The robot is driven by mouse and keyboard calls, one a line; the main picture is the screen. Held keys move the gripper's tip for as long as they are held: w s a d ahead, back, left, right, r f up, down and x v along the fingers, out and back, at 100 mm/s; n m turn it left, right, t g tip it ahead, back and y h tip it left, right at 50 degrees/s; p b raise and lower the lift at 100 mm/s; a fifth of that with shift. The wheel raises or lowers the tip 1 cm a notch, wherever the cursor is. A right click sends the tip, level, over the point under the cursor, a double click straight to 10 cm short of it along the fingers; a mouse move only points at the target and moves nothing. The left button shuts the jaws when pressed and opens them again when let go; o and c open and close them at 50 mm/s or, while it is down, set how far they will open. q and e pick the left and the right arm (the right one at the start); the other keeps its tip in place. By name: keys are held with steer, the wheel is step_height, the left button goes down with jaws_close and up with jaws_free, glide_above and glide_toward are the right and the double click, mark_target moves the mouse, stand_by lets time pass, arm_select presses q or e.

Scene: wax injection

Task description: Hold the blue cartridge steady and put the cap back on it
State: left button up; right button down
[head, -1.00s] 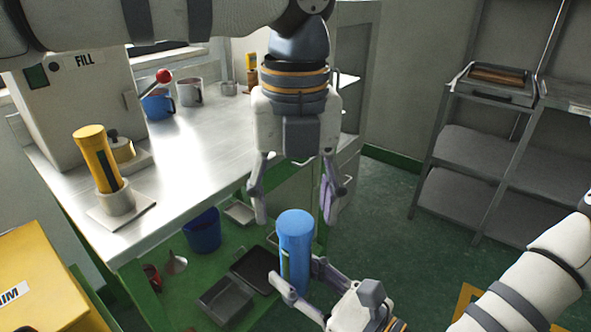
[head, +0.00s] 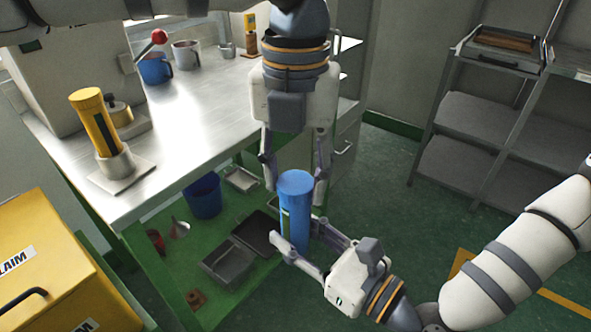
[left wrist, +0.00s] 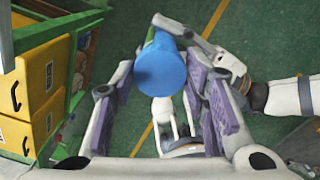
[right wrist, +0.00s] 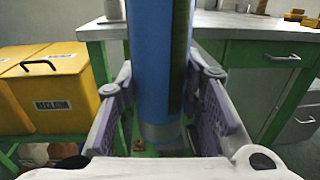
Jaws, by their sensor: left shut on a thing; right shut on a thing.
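The blue cartridge (head: 298,222) stands upright in the head view, with a wider blue cap-like top (head: 295,181) on it. My left gripper (head: 295,194) points down from above, its fingers on either side of this top and shut on it. The left wrist view shows the round blue top (left wrist: 160,66) between the fingers. My right gripper (head: 299,240) comes from the lower right and is shut on the cartridge body, which also shows upright in the right wrist view (right wrist: 152,65). Any seam between top and body is hard to make out.
A steel-topped bench (head: 190,135) stands left, with a yellow cartridge (head: 96,122) in a holder and mugs on it. Grey trays (head: 228,262) and a blue bin (head: 203,195) sit on its green lower shelf. A yellow bin (head: 45,265) is front left.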

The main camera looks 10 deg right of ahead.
arm_select(q)
steer(key=m, duration=0.7)
steer(key=shift+m, duration=0.4)
steer(key=m, duration=1.2)
steer(key=o, duration=1.3)
steer(key=shift+c, duration=0.2)
